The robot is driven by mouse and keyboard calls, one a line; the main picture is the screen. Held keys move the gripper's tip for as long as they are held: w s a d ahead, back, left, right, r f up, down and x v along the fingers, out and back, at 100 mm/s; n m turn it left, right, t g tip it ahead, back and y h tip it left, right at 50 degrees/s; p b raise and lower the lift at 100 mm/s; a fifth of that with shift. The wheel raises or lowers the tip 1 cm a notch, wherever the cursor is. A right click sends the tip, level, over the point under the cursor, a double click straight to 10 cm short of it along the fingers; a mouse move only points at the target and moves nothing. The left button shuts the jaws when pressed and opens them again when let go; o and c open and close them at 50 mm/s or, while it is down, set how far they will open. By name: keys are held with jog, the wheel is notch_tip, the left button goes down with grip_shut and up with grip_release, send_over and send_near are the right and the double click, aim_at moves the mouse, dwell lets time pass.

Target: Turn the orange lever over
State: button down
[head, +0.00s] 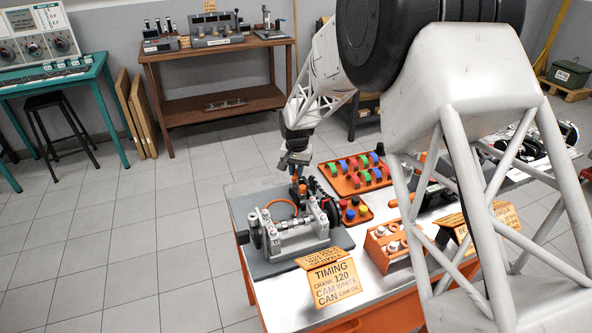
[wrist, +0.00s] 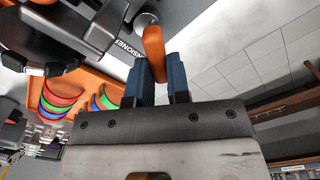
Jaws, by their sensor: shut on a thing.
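The orange lever (wrist: 153,42) stands between the two blue fingers of my gripper (wrist: 159,80) in the wrist view. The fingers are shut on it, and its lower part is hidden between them. In the head view my gripper (head: 297,172) is at the back of the grey engine fixture, with a small orange part of the lever (head: 302,189) showing just below it. A partly readable label (wrist: 130,48), which seems to say "tensioner", lies beside the lever.
An engine block (head: 300,238) sits on a dark base in front of my gripper. An orange tray with coloured curved pieces (head: 352,184) is at the right, with a smaller tray of coloured knobs (head: 356,215) nearer. A timing card (head: 337,280) stands in front.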

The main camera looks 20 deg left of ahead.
aim_at(296, 171)
jog(key=c, duration=1.1)
grip_release()
jog(key=shift+r, duration=0.15)
jog(key=shift+r, duration=3.8)
